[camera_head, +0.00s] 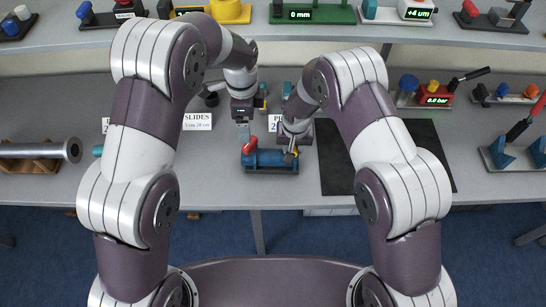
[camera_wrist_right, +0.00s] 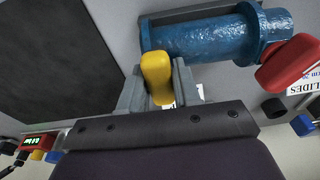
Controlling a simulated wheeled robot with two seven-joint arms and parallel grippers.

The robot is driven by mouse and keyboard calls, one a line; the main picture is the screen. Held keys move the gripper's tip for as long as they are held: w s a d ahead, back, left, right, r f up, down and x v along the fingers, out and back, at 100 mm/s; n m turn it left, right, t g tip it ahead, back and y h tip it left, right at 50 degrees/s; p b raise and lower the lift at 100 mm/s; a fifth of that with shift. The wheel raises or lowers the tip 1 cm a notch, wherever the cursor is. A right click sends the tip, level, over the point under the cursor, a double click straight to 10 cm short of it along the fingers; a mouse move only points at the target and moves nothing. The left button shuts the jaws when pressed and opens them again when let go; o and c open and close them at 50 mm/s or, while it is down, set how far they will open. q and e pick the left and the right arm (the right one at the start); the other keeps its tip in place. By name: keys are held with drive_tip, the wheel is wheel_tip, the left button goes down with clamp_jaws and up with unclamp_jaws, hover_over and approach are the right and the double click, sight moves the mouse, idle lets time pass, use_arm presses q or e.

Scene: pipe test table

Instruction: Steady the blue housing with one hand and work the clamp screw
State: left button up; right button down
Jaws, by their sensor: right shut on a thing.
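The blue housing (camera_head: 272,161) lies on its side on the table in front of me; its textured blue barrel (camera_wrist_right: 205,36) fills the top of the right wrist view. A red knob (camera_head: 249,145) sits at its left end and shows at the right edge of the wrist view (camera_wrist_right: 290,62). My right gripper (camera_head: 291,151) is at the housing's right end, and its fingers (camera_wrist_right: 157,88) are shut on a yellow handle (camera_wrist_right: 156,70) beside the barrel. Which part is the clamp screw is unclear. My left gripper (camera_head: 243,133) points down by the red knob; its finger gap and any contact are unclear.
A black mat (camera_head: 385,160) lies to the right of the housing. A metal pipe on a wooden stand (camera_head: 35,152) is at the far left. A white SLIDES sign (camera_head: 198,122) stands left of my left gripper. A shelf (camera_head: 250,33) with gauges runs behind.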

sight(250, 145)
drive_tip(key=shift+s, duration=0.2)
use_arm(q)
drive_tip(key=f+m, duration=0.2)
drive_tip(key=f, duration=0.1)
drive_tip(key=f+m, duration=0.2)
drive_tip(key=f, duration=0.2)
drive_tip(key=f+m, duration=0.1)
drive_tip(key=f, duration=0.2)
drive_tip(key=shift+w+f+m, duration=0.15)
drive_tip(key=shift+w+m, duration=0.15)
drive_tip(key=shift+m, duration=0.1)
